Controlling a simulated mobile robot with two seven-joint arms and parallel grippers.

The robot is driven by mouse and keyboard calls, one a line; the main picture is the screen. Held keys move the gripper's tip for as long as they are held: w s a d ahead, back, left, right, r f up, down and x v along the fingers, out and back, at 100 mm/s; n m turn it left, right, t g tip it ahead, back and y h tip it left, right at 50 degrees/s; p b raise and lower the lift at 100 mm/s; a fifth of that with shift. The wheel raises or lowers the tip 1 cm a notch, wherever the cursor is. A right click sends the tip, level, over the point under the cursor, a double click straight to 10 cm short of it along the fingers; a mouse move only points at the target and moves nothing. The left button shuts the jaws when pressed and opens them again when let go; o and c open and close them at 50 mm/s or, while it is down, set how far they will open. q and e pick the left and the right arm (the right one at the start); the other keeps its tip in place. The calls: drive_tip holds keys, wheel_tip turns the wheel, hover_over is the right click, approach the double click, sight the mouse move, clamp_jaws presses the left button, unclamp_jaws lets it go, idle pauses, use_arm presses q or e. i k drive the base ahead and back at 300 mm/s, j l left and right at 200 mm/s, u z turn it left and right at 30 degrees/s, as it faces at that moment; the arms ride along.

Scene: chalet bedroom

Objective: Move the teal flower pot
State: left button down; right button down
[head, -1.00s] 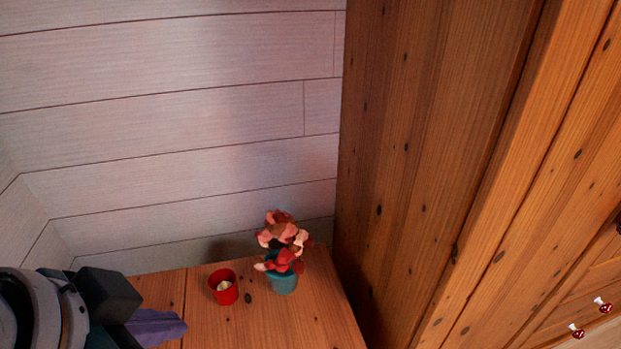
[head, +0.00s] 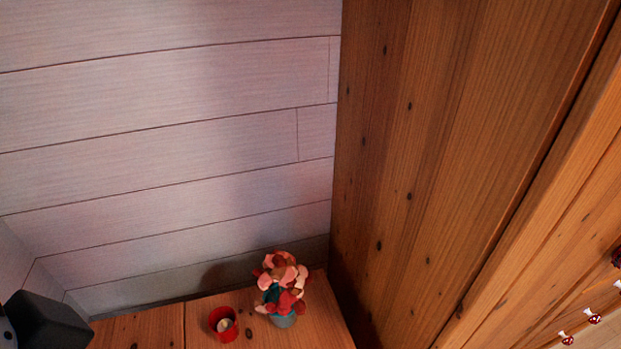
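The teal flower pot (head: 284,320) stands upright on a wooden surface at the bottom of the head view, near the surface's right end. Red and pink flowers (head: 281,278) with teal leaves rise from it and hide most of its rim. Part of my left arm shows as a dark block in the lower left corner, left of the pot and apart from it. The fingers of my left gripper are out of the picture. My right gripper is not in the picture. No gripper touches the pot.
A red cup (head: 223,324) with something pale inside stands just left of the pot. The wooden surface (head: 140,329) is bare further left. A plank wall (head: 170,130) rises behind. A tall wooden cabinet side (head: 400,180) stands close on the right. Red-and-white knobs (head: 594,318) show at lower right.

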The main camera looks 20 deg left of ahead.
sight(282, 301)
drive_tip(key=i+j, duration=0.3)
drive_tip(key=j, duration=0.15)
drive_tip(key=i+j, duration=0.3)
drive_tip(key=j, duration=0.2)
drive_tip(key=i+j, duration=0.3)
drive_tip(key=j, duration=0.15)
drive_tip(key=u, duration=0.05)
